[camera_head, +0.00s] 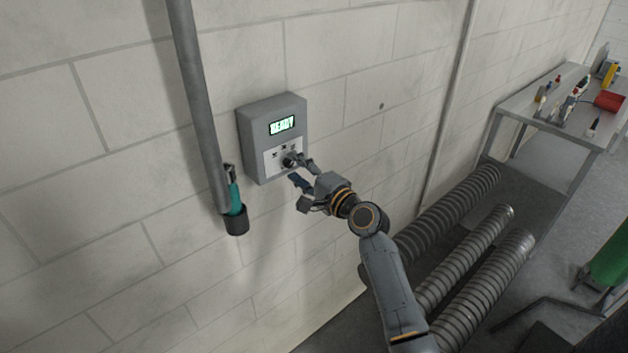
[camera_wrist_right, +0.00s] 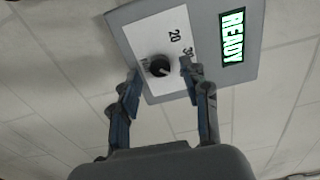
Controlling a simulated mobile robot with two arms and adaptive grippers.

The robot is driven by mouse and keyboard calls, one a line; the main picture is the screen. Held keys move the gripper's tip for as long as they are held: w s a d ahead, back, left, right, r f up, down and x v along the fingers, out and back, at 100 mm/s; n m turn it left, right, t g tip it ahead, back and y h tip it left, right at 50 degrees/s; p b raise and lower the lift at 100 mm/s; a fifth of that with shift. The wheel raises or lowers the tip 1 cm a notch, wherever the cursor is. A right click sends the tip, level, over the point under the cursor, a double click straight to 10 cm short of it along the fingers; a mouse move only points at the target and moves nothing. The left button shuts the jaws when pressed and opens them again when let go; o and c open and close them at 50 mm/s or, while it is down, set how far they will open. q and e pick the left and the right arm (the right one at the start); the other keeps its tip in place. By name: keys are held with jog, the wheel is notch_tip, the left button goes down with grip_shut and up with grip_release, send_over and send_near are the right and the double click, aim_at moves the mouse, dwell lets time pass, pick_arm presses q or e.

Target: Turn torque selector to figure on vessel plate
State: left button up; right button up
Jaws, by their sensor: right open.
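The torque selector is a round black knob (camera_head: 289,161) on the white dial plate of a grey wall box (camera_head: 246,142). The box's green display (camera_head: 282,125) reads READY. In the right wrist view the knob (camera_wrist_right: 159,67) has a light pointer mark, and the figures 20 and 30 show on the dial plate (camera_wrist_right: 150,32); another figure is partly hidden by a finger. My right gripper (camera_head: 300,172) is open at the dial, its fingertips (camera_wrist_right: 161,76) on either side of the knob, with a gap on each side. The vessel plate cannot be made out. My left gripper is out of view.
A grey pipe (camera_head: 194,85) runs down the wall left of the box, with a teal-handled tool (camera_head: 234,190) in a dark holder (camera_head: 236,222) beside it. Ribbed hoses (camera_head: 480,275) lie at lower right. A metal table (camera_head: 545,125) with small items stands at far right.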

jog(key=v, duration=1.1)
